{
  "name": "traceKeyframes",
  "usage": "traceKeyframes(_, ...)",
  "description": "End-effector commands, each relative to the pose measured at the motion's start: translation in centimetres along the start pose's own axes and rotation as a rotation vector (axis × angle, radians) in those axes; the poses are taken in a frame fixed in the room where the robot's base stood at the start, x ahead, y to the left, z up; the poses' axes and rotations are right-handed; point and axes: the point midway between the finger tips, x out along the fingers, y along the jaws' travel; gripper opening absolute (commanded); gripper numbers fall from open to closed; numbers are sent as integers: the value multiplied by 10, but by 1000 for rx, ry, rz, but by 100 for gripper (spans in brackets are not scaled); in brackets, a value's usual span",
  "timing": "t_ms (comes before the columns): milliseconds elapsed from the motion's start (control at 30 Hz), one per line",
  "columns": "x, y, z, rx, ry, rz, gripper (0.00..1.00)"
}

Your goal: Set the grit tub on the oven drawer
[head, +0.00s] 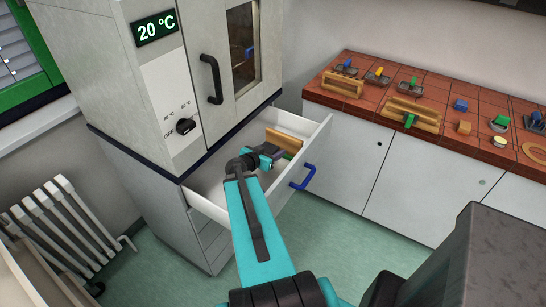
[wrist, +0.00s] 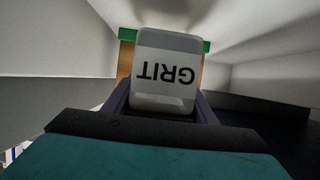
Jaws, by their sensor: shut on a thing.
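The grit tub (wrist: 165,68) is white with the label GRIT, upside down in the wrist view. My gripper (wrist: 160,98) is shut on it, one finger on each side. In the head view my gripper (head: 268,157) is inside the open oven drawer (head: 310,150), below the oven, and the tub is hidden by my wrist there. The drawer has white walls and a blue handle (head: 302,177). I cannot tell whether the tub touches the drawer floor.
A wooden piece (head: 284,141) lies in the drawer just beyond my gripper; it shows with a green bar (wrist: 124,34) behind the tub. The oven (head: 150,80) stands above. A tiled bench (head: 460,105) with wooden racks and small blocks is at the right.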

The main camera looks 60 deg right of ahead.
Motion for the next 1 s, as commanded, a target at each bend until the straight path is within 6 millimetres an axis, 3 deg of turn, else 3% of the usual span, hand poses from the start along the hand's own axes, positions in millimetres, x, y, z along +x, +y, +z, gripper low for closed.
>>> traceKeyframes(267,1,-1,2,-1,0,-1,24)
traceKeyframes(700,14,-1,35,-2,-1,-2,24)
traceKeyframes(1000,15,-1,39,-1,0,-3,24)
